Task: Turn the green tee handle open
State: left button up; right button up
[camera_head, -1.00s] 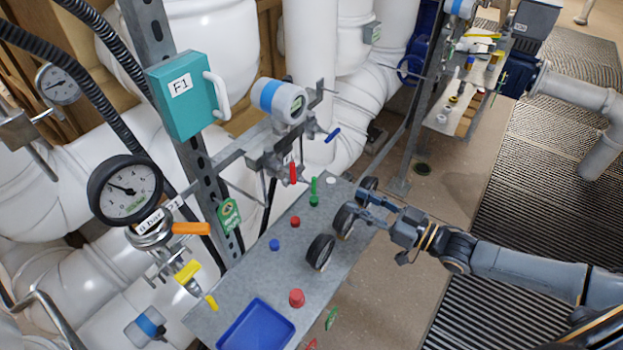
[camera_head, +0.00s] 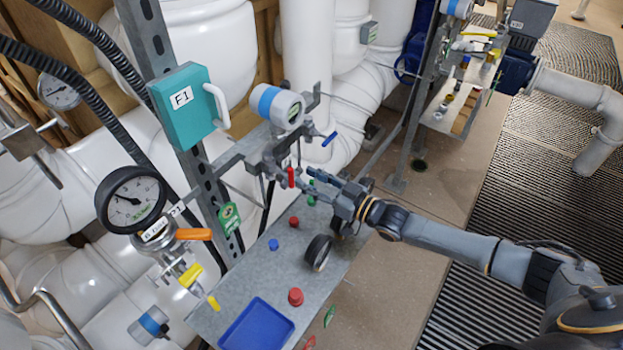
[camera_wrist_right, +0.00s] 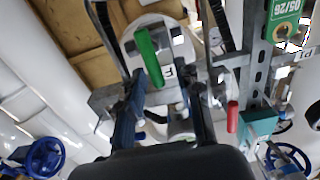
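The green tee handle (camera_head: 311,183) is by the manifold under the blue-and-white transmitter, largely hidden by my right gripper in the head view. In the right wrist view the green handle (camera_wrist_right: 148,57) shows as a tilted bar between and beyond the fingertips. My right gripper (camera_head: 313,181) is open, its fingers on either side of the handle; I cannot tell whether they touch it. The two spread fingers also show in the right wrist view (camera_wrist_right: 162,84). My left gripper is not in view.
A red handle (camera_head: 291,177) is close left of the green one, and a blue handle (camera_head: 330,138) is above right. The grey table (camera_head: 247,281) below holds a blue tray (camera_head: 258,325), a black wheel (camera_head: 319,252) and small caps. A pressure gauge (camera_head: 131,199) stands left.

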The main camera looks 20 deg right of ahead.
grip_shut()
jog(key=shift+n, duration=0.3)
jog(key=f+n+b, duration=0.1)
jog(key=n+b, duration=0.1)
jog(key=n, duration=0.3)
jog(key=s+a+f+n+b, duration=0.1)
jog(key=n+b, duration=0.1)
jog(key=n, duration=0.4)
jog(key=a+n+b, duration=0.1)
jog(key=n+b, duration=0.2)
jog(key=n, duration=0.3)
jog(key=shift+s+f, duration=0.35)
jog(key=shift+f, duration=0.05)
jog(key=shift+n, duration=0.3)
